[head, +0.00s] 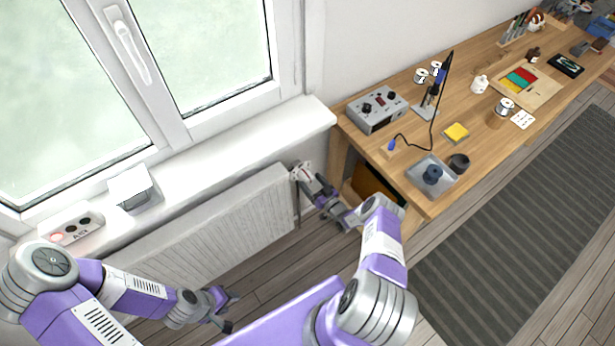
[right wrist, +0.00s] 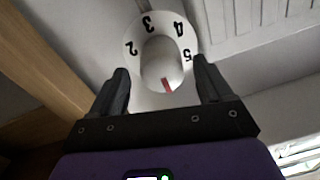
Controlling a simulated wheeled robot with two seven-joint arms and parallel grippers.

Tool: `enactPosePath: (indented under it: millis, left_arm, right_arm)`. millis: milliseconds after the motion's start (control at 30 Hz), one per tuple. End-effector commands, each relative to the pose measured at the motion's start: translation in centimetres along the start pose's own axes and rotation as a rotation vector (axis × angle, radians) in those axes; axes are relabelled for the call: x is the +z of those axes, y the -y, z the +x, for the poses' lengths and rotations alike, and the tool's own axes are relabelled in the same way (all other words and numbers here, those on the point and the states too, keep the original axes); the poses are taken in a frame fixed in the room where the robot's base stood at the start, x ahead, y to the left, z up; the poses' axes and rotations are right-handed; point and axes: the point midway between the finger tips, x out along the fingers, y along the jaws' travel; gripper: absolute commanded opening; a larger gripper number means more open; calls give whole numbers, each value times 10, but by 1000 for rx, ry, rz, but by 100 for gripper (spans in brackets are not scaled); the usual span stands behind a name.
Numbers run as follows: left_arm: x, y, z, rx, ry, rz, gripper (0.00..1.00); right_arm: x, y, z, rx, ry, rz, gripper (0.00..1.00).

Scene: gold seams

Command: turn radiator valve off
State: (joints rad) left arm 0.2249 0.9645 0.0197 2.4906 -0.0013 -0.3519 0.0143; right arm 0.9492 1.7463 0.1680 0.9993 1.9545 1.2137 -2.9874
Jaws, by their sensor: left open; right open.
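The radiator valve (right wrist: 161,62) is a white rounded knob with a red mark on it, in front of a pale dial (right wrist: 135,42) with black numbers 2, 3, 4 and 5. The red mark faces the lower side of the right wrist picture. In the head view the valve (head: 301,170) sits at the right end of the white radiator (head: 225,225). My right gripper (head: 314,187) is open at the valve, its fingers on either side of the knob; I cannot tell whether they touch it. My left gripper (head: 232,311) is open and empty, low in front of the radiator.
A wooden workbench (head: 400,185) with a grey control box (head: 377,110), a tray (head: 419,166) and small items stands close to the right of the valve. The window sill (head: 230,150) runs above the radiator. A dark striped mat (head: 500,240) lies on the floor at right.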

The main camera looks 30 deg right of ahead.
Motion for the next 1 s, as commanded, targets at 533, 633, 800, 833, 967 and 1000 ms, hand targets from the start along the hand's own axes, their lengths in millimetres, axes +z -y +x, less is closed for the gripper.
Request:
enactPosePath:
  millis: [533, 633, 800, 833, 967, 1000]
  left_arm:
    - [1, -6, -15, 0, 0, 0, 43]
    - [1, -5, -14, 0, 0, 0, 43]
    - [1, -5, -15, 0, 0, 0, 43]
    - [1, -5, -15, 0, 0, 0, 43]
    - [0, -6, -15, 0, 0, 0, 43]
    - [0, -6, -14, 0, 0, 0, 43]
  right_arm:
    - [0, 0, -39, 0, 0, 0, 79]
    - [0, 0, -39, 0, 0, 0, 79]
    - [0, 0, -39, 0, 0, -1, 79]
    - [0, 0, -39, 0, 0, -1, 79]
    - [0, 0, -39, 0, 0, 0, 79]
    - [0, 0, -39, 1, 0, 0, 79]
